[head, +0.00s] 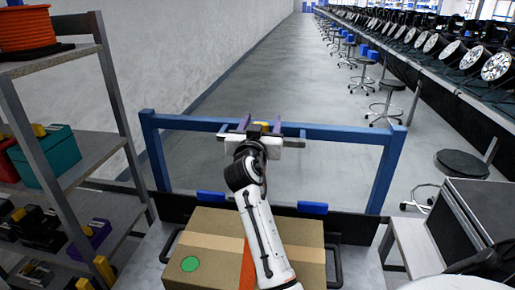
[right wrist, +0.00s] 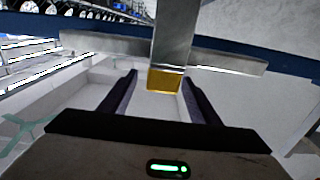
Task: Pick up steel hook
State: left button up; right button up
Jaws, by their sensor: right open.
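The steel hook (right wrist: 173,45) shows in the right wrist view as a grey metal bar with a yellow end. Its yellow end lies between the two dark fingers of my right gripper (right wrist: 160,80), with gaps on both sides. In the head view my right gripper (head: 261,123) is open at the blue rail, its fingers pointing away from me. A small yellow patch shows between the fingers there; most of the hook is hidden behind the gripper. My left gripper is not in view.
A blue frame (head: 340,133) crosses in front of me. A taped cardboard box (head: 205,243) with a green dot lies below my right arm. A shelf (head: 95,150) with bins and an orange cable reel (head: 25,30) stands left.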

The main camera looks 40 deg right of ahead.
jog(key=x, duration=0.3)
jog(key=shift+w, duration=0.25)
jog(key=shift+s, duration=0.1)
grip_shut()
